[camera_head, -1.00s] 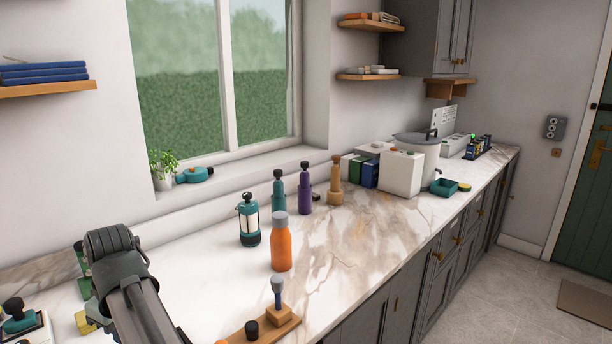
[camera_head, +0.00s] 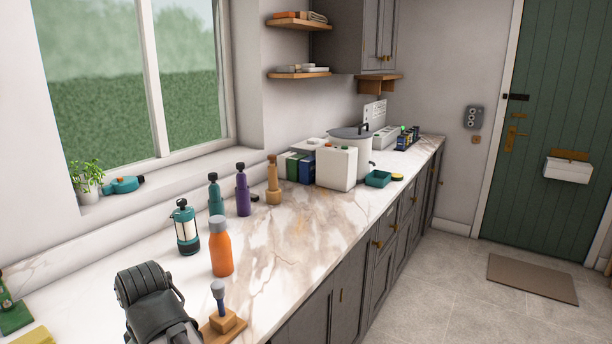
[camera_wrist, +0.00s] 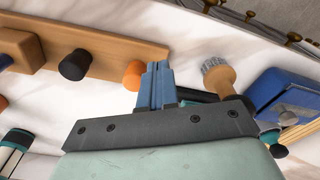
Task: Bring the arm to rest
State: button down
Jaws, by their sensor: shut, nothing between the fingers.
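My gripper (camera_wrist: 157,85) shows in the wrist view with its blue fingers together and nothing between them. It appears over the marble worktop, close to a wooden board (camera_wrist: 110,50) with a black knob (camera_wrist: 75,65) and an orange round piece (camera_wrist: 133,74). I cannot tell whether the fingers touch anything. In the head view, a dark part of my arm (camera_head: 152,290) stands at the bottom left, and the fingers are out of sight there.
In the wrist view, a wooden-handled brush (camera_wrist: 218,80) and a blue box (camera_wrist: 285,98) lie right of the fingers. The worktop's middle is clear.

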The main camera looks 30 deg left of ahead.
jog(key=w+d+f+m+h, duration=0.2)
jog(key=w+d+f+m, duration=0.3)
jog(key=w+d+f, duration=1.35)
jog(key=w+d+f+m+g, duration=0.1)
jog(key=w+d+f+m, duration=0.2)
jog(key=d+f, duration=0.5)
jog(key=w+d+f+m+g, duration=0.1)
jog(key=w+d+f+m, duration=0.25)
jog(key=d+f, duration=0.4)
jog(key=s+d+f+m+g, duration=0.25)
jog(key=d+f+m, duration=0.25)
jog(key=d+f, duration=1)
jog(key=s+d+f+m+g, duration=0.1)
jog(key=s+d+f+m, duration=0.2)
jog(key=s+d, duration=0.4)
jog(key=s+d+f+m+g+y, duration=0.1)
jog(key=s+d+f+m, duration=0.3)
jog(key=s+d, duration=0.4)
jog(key=shift+s+f, duration=0.3)
jog(key=shift+f, duration=0.35)
